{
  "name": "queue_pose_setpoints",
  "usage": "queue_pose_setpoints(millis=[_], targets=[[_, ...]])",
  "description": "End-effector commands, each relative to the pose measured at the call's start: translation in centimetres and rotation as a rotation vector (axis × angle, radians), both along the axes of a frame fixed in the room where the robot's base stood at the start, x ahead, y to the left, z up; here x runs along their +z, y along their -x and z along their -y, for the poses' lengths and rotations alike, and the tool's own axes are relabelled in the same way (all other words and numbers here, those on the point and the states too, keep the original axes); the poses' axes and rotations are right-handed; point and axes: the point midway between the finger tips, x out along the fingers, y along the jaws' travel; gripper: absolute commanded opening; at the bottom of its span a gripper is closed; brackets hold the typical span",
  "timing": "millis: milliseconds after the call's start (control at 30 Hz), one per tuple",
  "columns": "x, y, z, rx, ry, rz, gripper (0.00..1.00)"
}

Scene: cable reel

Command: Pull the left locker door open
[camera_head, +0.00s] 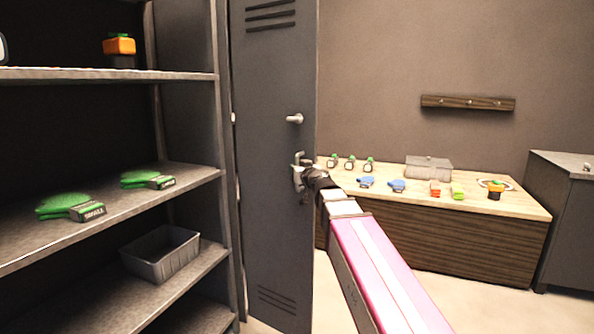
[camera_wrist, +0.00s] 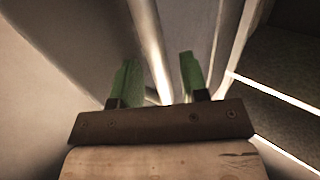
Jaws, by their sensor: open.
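The locker door (camera_head: 270,90) is a tall dark grey panel with vent slots at top and bottom, right of the shelves in the head view. A short pale handle (camera_head: 295,118) sticks out near its right edge. My gripper (camera_head: 299,170) is a little below that handle, in front of the door's right edge. In the wrist view the green fingers of my gripper (camera_wrist: 159,62) are apart. A pale bar (camera_wrist: 149,45) runs up between them in the picture; I cannot tell whether it is touched, or which part of the locker it is.
Open grey shelves (camera_head: 190,185) at the left hold green gloves (camera_head: 65,205) and a grey bin (camera_head: 160,253). A wooden bench (camera_head: 440,238) with small items stands at the right, beside a grey cabinet (camera_head: 565,225). A peg rail (camera_head: 468,103) hangs above.

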Motion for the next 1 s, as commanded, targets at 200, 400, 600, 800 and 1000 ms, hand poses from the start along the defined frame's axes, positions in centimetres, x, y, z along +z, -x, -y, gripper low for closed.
queue_pose_setpoints(millis=[200, 400, 600, 800, 1000], targets=[[-0.1, 3.3, 1.3, 0.000, 0.000, 0.000, 0.41], [0.0, 6.8, 3.0, -0.001, 0.000, 0.001, 0.41], [0.0, 9.0, 3.9, 0.001, 0.002, 0.001, 0.41], [0.0, 9.1, 4.1, 0.001, 0.002, 0.001, 0.41], [-0.3, 9.1, 4.1, 0.004, 0.003, -0.007, 0.41]])
